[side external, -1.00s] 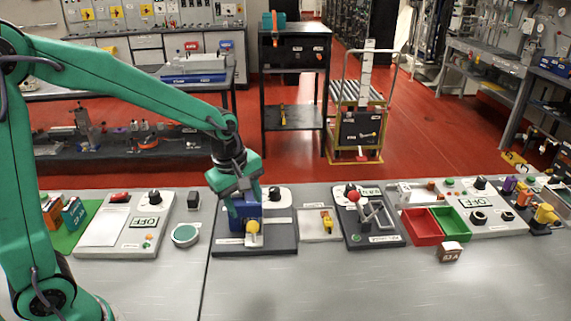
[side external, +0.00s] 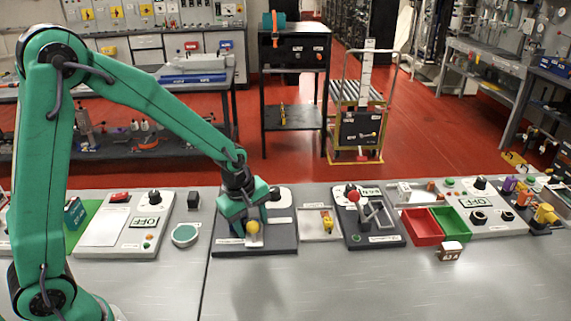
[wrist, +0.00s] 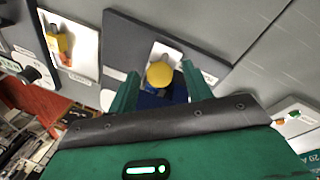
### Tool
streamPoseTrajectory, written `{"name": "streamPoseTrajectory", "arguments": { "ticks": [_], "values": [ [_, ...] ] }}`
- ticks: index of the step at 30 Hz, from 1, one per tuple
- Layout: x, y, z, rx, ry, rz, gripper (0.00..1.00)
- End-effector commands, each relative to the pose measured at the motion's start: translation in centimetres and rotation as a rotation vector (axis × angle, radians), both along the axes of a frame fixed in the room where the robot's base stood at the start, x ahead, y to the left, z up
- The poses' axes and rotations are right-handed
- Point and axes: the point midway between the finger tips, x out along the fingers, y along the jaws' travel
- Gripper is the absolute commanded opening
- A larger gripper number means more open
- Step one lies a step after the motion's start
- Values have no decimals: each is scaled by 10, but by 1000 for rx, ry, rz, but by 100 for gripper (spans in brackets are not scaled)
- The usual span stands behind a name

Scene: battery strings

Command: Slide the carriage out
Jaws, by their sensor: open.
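The carriage is a blue block (wrist: 152,101) with a round yellow knob (side external: 252,228) on its near side, on a dark grey base plate (side external: 284,240). In the side view, my gripper (side external: 249,224) is low over the carriage and hides most of the blue block. In the wrist view, the two green fingers of my gripper (wrist: 160,72) are apart, one on each side of the yellow knob (wrist: 160,75). Whether a finger touches the knob or block cannot be told. A pale plate lies under the knob.
A small tray with a yellow part (side external: 326,221) and a red-knobbed lever unit (side external: 353,190) stand to the right. A round green-topped dial (side external: 185,235) and a panel marked OFF (side external: 146,222) are to the left.

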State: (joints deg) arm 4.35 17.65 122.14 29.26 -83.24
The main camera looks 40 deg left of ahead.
Motion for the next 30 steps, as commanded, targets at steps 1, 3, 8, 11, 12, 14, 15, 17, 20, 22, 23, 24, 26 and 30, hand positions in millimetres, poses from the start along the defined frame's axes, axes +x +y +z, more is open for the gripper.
{"name": "streamPoseTrajectory", "arguments": {
  "ticks": [1,3,8,11,12,14,15,17,20,22,23,24,26,30],
  "values": [
    [0,0,0,0,0,0,50],
    [0,0,0,0,0,0,50],
    [0,0,0,0,0,0,34],
    [0,0,0,0,0,0,14],
    [0,0,0,0,0,0,7],
    [0,0,0,0,0,0,0],
    [0,0,0,0,0,0,0],
    [0,0,0,0,0,0,0],
    [2,-2,0,-1,0,-1,0],
    [7,-6,0,-3,-1,-3,0],
    [10,-9,1,-3,-2,-4,0],
    [13,-13,0,-5,-2,-5,0],
    [20,-19,0,-8,-1,-5,0],
    [37,-36,0,-14,-2,-6,0]
  ]
}}
